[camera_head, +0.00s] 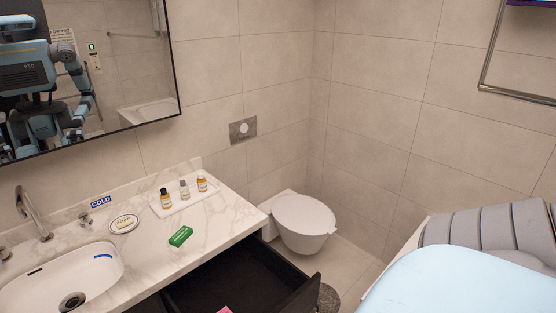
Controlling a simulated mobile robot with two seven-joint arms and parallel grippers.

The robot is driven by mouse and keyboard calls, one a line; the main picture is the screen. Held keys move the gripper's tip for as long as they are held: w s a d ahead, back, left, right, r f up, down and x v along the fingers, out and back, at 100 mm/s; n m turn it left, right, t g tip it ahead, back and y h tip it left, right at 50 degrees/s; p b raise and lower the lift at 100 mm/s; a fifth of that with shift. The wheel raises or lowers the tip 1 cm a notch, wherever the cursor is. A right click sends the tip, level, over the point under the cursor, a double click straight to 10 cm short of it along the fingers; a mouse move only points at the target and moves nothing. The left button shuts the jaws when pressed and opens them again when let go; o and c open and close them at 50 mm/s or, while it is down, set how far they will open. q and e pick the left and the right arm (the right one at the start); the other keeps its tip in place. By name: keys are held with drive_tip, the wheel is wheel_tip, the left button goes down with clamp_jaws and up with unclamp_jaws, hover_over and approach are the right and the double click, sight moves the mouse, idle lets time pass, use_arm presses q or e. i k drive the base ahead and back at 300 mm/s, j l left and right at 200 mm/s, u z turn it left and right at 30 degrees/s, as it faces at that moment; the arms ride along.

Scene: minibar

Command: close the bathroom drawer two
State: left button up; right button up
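A dark drawer (303,294) stands pulled out under the right part of the marble washbasin counter. I look down into its dark inside, and its front panel faces the lower right. A small bright pink thing (224,310) shows at the bottom edge of the picture, at the drawer; it is cut off. The lower part of the drawer is out of the picture. Neither of my grippers is in view. A large light blue part at the lower right seems to be mine.
The marble counter (222,212) carries a sink (45,280), a faucet (35,213), a soap dish (124,224), a tray with small bottles (185,196) and a green packet (181,236). A toilet (303,217) stands right of the counter. A mirror (125,60) reflects me.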

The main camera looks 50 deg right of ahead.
sight(250, 276)
drive_tip(key=z, duration=1.45)
drive_tip(key=i+l+z, duration=0.1)
drive_tip(key=i+l, duration=0.1)
drive_tip(key=l, duration=0.1)
